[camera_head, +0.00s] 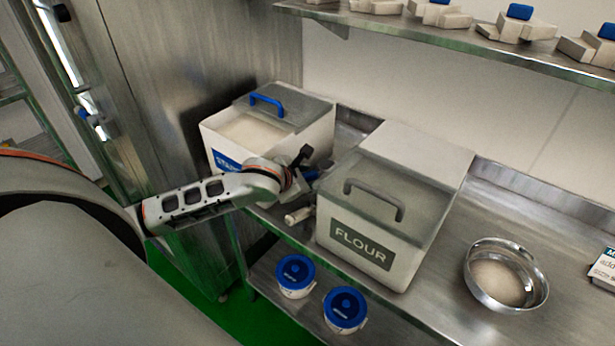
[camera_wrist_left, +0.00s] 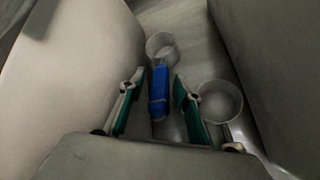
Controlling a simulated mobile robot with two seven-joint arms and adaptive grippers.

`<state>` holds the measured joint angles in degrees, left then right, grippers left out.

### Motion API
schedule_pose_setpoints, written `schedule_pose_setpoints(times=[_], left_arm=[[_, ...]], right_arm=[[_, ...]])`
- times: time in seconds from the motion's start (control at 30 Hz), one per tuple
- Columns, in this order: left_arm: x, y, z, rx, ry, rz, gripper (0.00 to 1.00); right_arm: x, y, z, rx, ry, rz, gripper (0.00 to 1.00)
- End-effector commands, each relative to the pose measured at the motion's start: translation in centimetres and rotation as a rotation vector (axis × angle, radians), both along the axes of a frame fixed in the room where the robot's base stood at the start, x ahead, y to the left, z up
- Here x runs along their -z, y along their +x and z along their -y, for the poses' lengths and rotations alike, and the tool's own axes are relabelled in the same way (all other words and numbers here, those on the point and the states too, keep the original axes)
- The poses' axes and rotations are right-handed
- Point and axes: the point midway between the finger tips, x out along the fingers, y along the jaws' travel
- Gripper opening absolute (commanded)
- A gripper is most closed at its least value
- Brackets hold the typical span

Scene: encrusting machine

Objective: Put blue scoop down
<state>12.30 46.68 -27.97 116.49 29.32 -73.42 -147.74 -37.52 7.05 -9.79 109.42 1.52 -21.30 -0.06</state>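The blue scoop (camera_wrist_left: 159,88) lies in the narrow gap between two bins, its round cup pointing away from me in the left wrist view. My left gripper (camera_wrist_left: 158,78) is open, with one finger on each side of the blue handle and visible space on both sides. In the head view my left gripper (camera_head: 304,172) is between the starch bin (camera_head: 212,140) and the flour bin (camera_head: 335,215). It hides most of the scoop, and only a bit of blue shows there. My right gripper is not in view.
A second scoop (camera_wrist_left: 220,100) with a greyish cup lies just right of the gripper, close to the right finger. The steel counter (camera_head: 420,295) carries a metal bowl (camera_head: 507,275) at right. Two blue-lidded tubs (camera_head: 295,275) stand on the lower shelf.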

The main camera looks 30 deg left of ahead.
Motion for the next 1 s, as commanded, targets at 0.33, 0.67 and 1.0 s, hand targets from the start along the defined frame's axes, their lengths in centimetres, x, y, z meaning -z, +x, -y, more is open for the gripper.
schedule_pose_setpoints(times=[0.33,0.67,1.0], left_arm=[[-2.2,-2.4,0.2,0.003,0.004,0.002,0.33],[-6.0,-7.6,0.7,0.003,0.004,0.0,0.33],[-7.5,-9.5,0.9,0.001,-0.001,-0.001,0.33]], right_arm=[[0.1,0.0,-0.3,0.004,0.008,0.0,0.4],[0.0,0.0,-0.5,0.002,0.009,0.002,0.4],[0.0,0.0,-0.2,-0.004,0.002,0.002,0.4]])
